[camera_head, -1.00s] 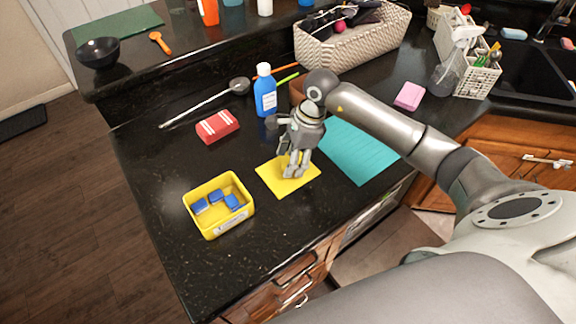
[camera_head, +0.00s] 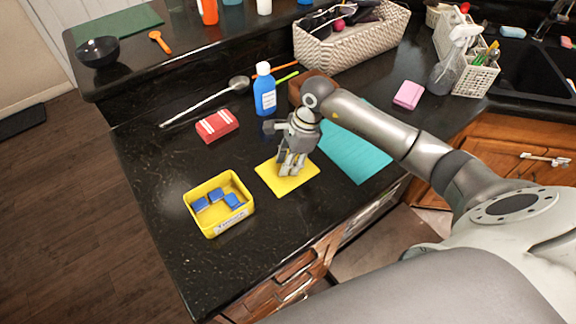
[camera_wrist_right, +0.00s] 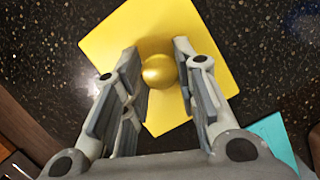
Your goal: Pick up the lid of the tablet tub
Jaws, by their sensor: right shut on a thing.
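The yellow square lid (camera_head: 273,178) lies flat on the dark counter, and it also shows in the right wrist view (camera_wrist_right: 118,35). A round gold knob (camera_wrist_right: 158,71) stands at its middle. My right gripper (camera_head: 291,168) points down over the lid, its fingers shut on the knob from both sides, as the right wrist view shows (camera_wrist_right: 164,75). In the head view the fingers hide the knob. The open yellow tub (camera_head: 226,220) with a label on its front stands left of the lid, with several blue tablets (camera_head: 216,196) inside. My left gripper is out of view.
A red-and-white box (camera_head: 217,125), a blue bottle (camera_head: 264,92) and a ladle (camera_head: 215,97) are behind the lid. A teal sheet (camera_head: 352,150) lies to its right, a pink sponge (camera_head: 408,95) farther right. Counter is bare between tub and lid.

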